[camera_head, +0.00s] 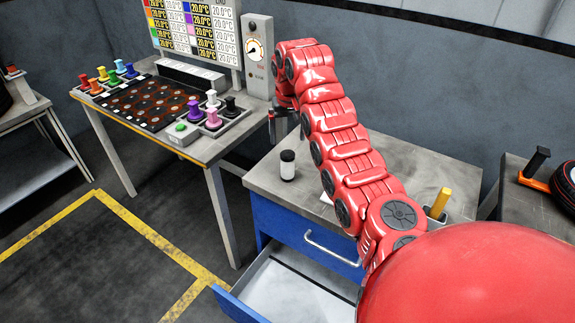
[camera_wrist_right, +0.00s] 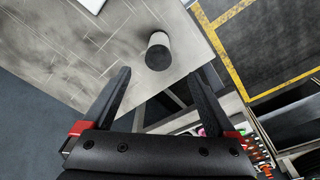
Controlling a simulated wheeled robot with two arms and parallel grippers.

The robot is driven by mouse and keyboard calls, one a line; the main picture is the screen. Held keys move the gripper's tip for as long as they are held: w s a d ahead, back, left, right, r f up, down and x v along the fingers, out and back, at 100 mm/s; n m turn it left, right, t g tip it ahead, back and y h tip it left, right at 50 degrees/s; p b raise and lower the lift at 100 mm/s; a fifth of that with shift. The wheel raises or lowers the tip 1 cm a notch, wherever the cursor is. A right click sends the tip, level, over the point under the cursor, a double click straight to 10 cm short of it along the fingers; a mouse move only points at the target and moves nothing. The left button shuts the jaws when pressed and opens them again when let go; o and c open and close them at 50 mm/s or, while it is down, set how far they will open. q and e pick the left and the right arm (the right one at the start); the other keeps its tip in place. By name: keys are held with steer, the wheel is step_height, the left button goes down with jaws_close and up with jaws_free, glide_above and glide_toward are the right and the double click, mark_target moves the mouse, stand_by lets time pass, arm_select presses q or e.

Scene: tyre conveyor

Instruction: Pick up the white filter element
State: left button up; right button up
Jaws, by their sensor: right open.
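The white filter element (camera_head: 287,171) is a small white cylinder with a black top. It stands upright on the grey top of the blue drawer cabinet (camera_head: 370,160), near its left edge. In the right wrist view the filter element (camera_wrist_right: 158,48) shows ahead of the fingertips, roughly in line with the gap between them. My right gripper (camera_head: 281,124) is open and empty, beyond the filter element in the head view and apart from it. Its two dark fingers also show in the right wrist view (camera_wrist_right: 159,76). My left gripper is out of view.
The cabinet's drawer (camera_head: 290,290) is pulled open at the front. A yellow-handled item (camera_head: 439,203) stands in a holder on the cabinet's right side. At the left, a table carries a dark tray (camera_head: 150,102) and several coloured knobs. A tyre (camera_head: 566,185) lies far right.

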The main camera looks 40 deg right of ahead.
mark_target(288, 155)
steer(key=f, duration=0.3)
steer(key=w+f, duration=0.1)
steer(key=f, duration=0.1)
steer(key=f+p, duration=0.1)
steer(key=f, duration=0.2)
steer(key=shift+w+d+f, duration=0.15)
steer(key=shift+d+f, duration=0.15)
steer(key=shift+f, duration=0.05)
steer(key=shift+f+p, duration=0.45)
steer(key=f+p, duration=0.1)
steer(key=f, duration=0.1)
steer(key=f+p, duration=0.1)
steer(key=f, duration=0.1)
steer(key=shift+w+d+f, duration=0.1)
steer(key=shift+w+d, duration=0.1)
steer(key=shift+w+f, duration=0.1)
steer(key=shift+f, duration=0.2)
steer(key=c, duration=1.5)
steer(key=shift+o, duration=0.2)
